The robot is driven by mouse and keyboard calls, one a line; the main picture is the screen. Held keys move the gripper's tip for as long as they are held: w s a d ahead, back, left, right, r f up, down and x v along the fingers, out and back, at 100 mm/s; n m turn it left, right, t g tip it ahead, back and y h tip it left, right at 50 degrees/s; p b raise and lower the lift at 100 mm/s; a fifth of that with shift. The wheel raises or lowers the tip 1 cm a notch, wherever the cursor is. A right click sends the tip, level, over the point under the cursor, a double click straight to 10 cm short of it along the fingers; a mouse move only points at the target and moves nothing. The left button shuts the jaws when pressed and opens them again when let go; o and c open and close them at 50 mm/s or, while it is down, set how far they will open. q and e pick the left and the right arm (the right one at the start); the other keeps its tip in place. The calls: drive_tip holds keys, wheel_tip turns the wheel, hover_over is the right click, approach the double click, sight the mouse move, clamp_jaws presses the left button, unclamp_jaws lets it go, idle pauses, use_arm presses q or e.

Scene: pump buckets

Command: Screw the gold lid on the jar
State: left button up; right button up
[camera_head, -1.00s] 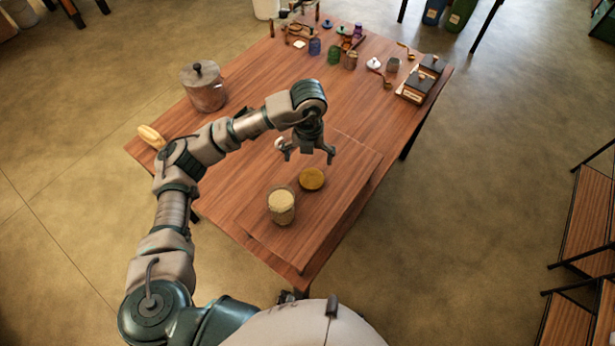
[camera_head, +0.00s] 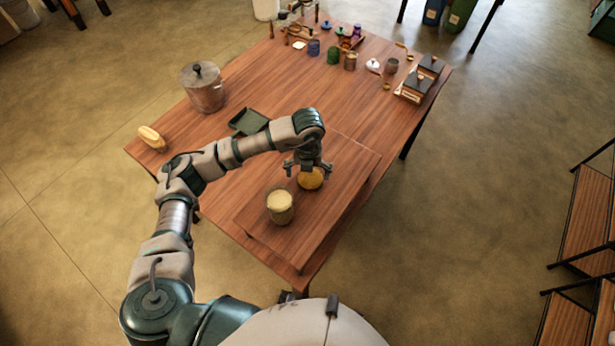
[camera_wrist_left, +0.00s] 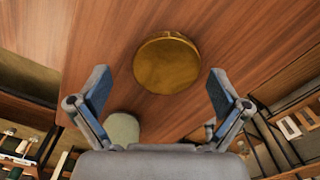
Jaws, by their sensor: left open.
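The gold lid (camera_head: 311,180) lies flat on the raised wooden board (camera_head: 345,205) on the table. The jar (camera_head: 281,208), a clear container with pale yellow contents, stands upright on the board, nearer to me and left of the lid. My left gripper (camera_head: 308,172) is open just above the lid, its fingers to either side in the head view. In the left wrist view the lid (camera_wrist_left: 167,63) lies ahead between the spread fingers (camera_wrist_left: 160,92), with nothing held. The jar top (camera_wrist_left: 122,129) shows beside the left finger there. My right gripper is out of view.
A metal pot (camera_head: 203,88) stands at the table's left, with a yellow loaf-like object (camera_head: 151,138) on the left edge. A dark green tray (camera_head: 249,121) lies behind my arm. Small jars and boxes crowd the far end. The board's right side is clear.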

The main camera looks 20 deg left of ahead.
use_arm(q)
drive_tip(key=shift+d+f, duration=0.3)
drive_tip(key=shift+f, duration=0.25)
drive_tip(key=shift+d, duration=0.35)
drive_tip(key=shift+a, duration=0.3)
drive_tip(key=c, duration=0.8)
drive_tip(key=shift+a+f, duration=0.1)
drive_tip(key=shift+a, duration=0.1)
drive_tip(key=shift+d, duration=0.15)
drive_tip(key=shift+d+r, duration=0.15)
drive_tip(key=shift+r, duration=0.45)
wheel_tip(320, 180, up, 2)
drive_tip(key=shift+r, duration=0.15)
drive_tip(key=s+d, duration=0.2)
drive_tip(key=s, duration=0.2)
drive_tip(key=s+d+r+b, duration=0.1)
drive_tip(key=s+d, duration=0.1)
drive_tip(key=s, duration=0.3)
drive_tip(key=s+d, duration=0.2)
drive_tip(key=s, duration=0.2)
drive_tip(key=shift+s+r, duration=0.2)
drive_tip(key=shift+r, duration=0.05)
drive_tip(key=shift+s+d, duration=0.2)
drive_tip(key=shift+s, duration=0.45)
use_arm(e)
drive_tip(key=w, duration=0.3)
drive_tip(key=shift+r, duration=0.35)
